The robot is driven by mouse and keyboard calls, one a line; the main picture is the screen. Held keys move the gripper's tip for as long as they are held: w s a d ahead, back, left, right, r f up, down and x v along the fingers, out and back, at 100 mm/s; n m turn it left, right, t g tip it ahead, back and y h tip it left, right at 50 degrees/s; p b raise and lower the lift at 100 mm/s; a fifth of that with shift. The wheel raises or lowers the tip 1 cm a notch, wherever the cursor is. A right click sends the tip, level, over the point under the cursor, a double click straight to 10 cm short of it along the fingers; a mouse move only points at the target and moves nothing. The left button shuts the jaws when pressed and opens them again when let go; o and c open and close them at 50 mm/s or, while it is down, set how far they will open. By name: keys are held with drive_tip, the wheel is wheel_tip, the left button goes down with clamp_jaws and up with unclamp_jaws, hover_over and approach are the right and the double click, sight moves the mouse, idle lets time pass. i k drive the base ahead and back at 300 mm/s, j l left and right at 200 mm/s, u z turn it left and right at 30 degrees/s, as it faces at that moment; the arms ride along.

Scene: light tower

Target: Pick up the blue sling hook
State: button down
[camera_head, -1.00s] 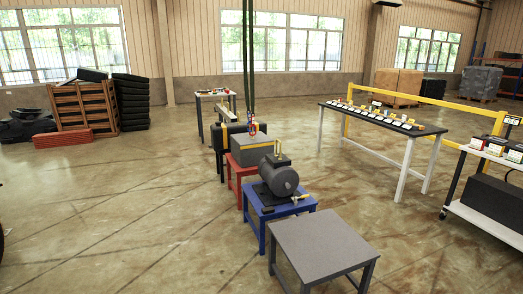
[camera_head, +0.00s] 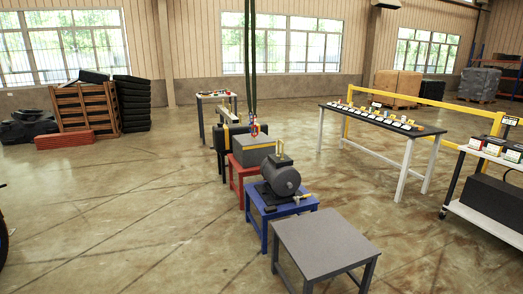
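Long dark green slings (camera_head: 250,60) hang from above in the middle of the camera_head view. Small red-orange and bluish hardware (camera_head: 254,130) hangs at their lower end, in front of or just above a grey box with a yellow stripe. The blue sling hook is too small there to tell apart clearly from the red parts. My gripper is not in view, so its state and its distance from the hook do not show.
The grey box (camera_head: 253,157) is on a red stand (camera_head: 236,177). A dark motor (camera_head: 281,176) sits on a blue stand (camera_head: 283,208). An empty grey table (camera_head: 325,242) stands in front. A long table (camera_head: 420,127) with small items stands right.

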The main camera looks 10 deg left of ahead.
sight(251, 118)
drive_tip(key=i+j, duration=0.2)
drive_tip(key=i+j+z, duration=0.2)
drive_tip(key=i+z, duration=0.2)
drive_tip(key=i+j+z, duration=0.4)
drive_tip(key=i+l+z, duration=0.2)
drive_tip(key=i+z, duration=1)
drive_tip(key=i, duration=1.8)
drive_tip(key=i+u, duration=0.45)
drive_tip(key=i+l+u, duration=0.25)
drive_tip(key=i+u, duration=0.2)
drive_tip(key=i, duration=0.2)
drive_tip(key=i+j+u, duration=0.15)
drive_tip(key=u, duration=0.25)
drive_tip(key=i+u, duration=0.5)
drive_tip(key=u, duration=0.25)
drive_tip(key=i+u, duration=0.2)
drive_tip(key=u, duration=0.2)
drive_tip(key=i+l+u, duration=0.15)
drive_tip(key=i+u, duration=0.3)
drive_tip(key=i, duration=1.1)
